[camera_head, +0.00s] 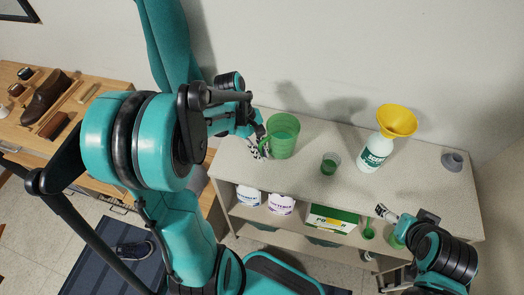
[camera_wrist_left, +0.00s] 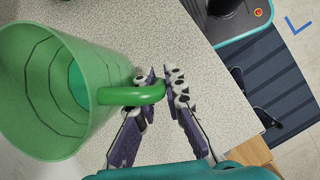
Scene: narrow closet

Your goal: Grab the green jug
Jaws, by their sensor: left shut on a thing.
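The green jug (camera_head: 282,136) stands on the left part of the light speckled counter top (camera_head: 320,190) in the head view. In the left wrist view the jug (camera_wrist_left: 60,85) fills the left side, open at the top, with its handle (camera_wrist_left: 132,94) pointing right. My left gripper (camera_wrist_left: 158,85) is shut on the handle, its fingers on both sides of it. In the head view the left gripper (camera_head: 258,146) is just left of the jug. My right gripper (camera_head: 382,210) is low at the right, in front of the shelf, and its fingers are too small to judge.
Right of the jug stand a small green cup (camera_head: 330,163), a white bottle (camera_head: 374,155) with a yellow funnel (camera_head: 396,120), and a grey piece (camera_head: 453,160). Tubs and a box (camera_head: 331,218) sit on the shelf below. A wooden bench (camera_head: 85,82) with shoes is at left.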

